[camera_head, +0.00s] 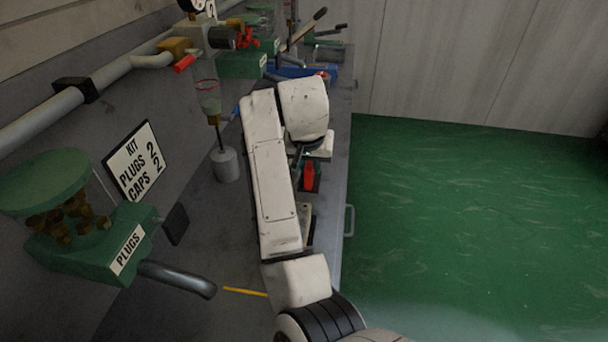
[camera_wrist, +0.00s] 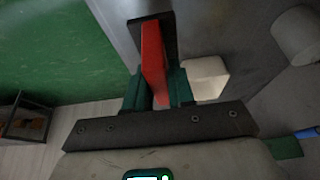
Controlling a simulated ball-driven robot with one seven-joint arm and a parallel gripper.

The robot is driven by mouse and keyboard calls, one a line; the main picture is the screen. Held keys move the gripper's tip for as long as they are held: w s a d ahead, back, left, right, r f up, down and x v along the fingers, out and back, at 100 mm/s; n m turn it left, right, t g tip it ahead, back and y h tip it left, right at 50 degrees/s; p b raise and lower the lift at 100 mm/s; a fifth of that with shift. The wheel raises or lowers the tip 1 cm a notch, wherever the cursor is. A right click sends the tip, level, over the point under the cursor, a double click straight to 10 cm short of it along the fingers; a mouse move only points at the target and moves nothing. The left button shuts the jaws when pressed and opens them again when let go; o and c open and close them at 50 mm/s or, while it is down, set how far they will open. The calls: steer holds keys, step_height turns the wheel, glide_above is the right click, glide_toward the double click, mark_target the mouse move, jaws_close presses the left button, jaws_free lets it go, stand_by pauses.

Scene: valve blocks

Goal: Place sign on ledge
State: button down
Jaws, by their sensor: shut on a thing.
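My gripper (camera_wrist: 157,85) is shut on a flat red piece, likely the sign (camera_wrist: 153,55), seen nearly edge-on between its two green fingers in the wrist view. A black plate (camera_wrist: 167,18) shows at the far end of the red piece; I cannot tell whether it is joined to it. In the head view the red piece (camera_head: 309,176) shows beside my white arm, over the grey bench (camera_head: 230,225). My arm hides most of the gripper there. I cannot pick out the ledge for sure.
A grey cylinder (camera_head: 226,165) stands left of my arm. A green plugs dispenser (camera_head: 85,255) and a lettered board (camera_head: 136,162) are by the wall. Tools and a blue tray (camera_head: 290,73) lie at the back. The green floor (camera_head: 470,230) at right is clear.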

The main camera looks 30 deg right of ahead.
steer(key=w+f, duration=0.2)
steer(key=f, duration=0.1)
steer(key=shift+w, duration=0.25)
steer(key=shift+w+f+p, duration=0.1)
steer(key=shift+f+p, duration=0.4)
steer(key=shift+f, duration=1.1)
steer(key=shift+f, duration=0.2)
steer(key=c, duration=1)
jaws_free()
steer(key=shift+o, duration=0.2)
